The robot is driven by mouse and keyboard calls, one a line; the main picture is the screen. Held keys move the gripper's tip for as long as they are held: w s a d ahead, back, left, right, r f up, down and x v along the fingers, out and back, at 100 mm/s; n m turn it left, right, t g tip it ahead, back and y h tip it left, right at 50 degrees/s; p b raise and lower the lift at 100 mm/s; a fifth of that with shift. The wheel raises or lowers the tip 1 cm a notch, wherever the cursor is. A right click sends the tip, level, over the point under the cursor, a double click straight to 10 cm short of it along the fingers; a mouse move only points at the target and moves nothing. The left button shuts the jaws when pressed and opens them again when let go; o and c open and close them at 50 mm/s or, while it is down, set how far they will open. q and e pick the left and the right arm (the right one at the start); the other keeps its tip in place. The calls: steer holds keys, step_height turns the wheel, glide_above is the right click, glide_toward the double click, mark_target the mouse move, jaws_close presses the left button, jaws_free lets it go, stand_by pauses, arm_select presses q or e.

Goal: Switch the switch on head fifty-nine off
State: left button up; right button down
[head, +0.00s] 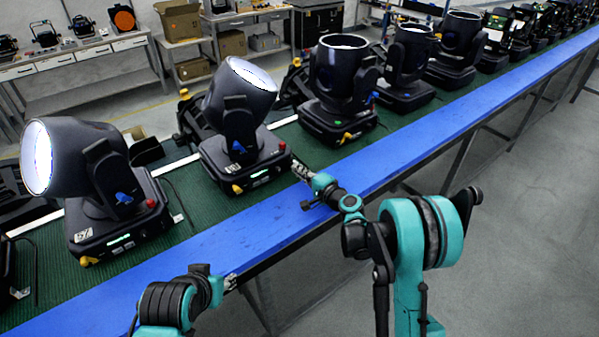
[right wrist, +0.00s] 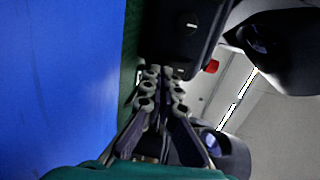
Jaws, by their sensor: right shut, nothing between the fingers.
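A black moving head (head: 240,110) stands second from the left on the green mat, its lamp tilted up to the right. The label on its base is too small to read surely; the head left of it (head: 80,150) is marked 57. My right gripper (head: 297,166) is at the right end of the second head's base, near its red knob. In the right wrist view my right gripper (right wrist: 163,72) is shut and empty just below a black base (right wrist: 175,35) with a small pale-marked feature, maybe a switch. The red knob (right wrist: 211,66) shows beside it. My left gripper (head: 231,282) is low, away from the heads; its jaws are unclear.
More heads (head: 342,85) stand in a row to the right along the green mat. A blue strip (head: 380,160) runs along the bench's front edge and is mostly bare. Grey floor (head: 530,200) is free at the right. Shelves with boxes (head: 180,20) stand behind.

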steer(key=shift+w+a+f+b, duration=0.2)
steer(key=shift+w+f+b, duration=0.05)
steer(key=shift+b, duration=0.05)
steer(key=shift+r, duration=0.1)
steer(key=v, duration=1.2)
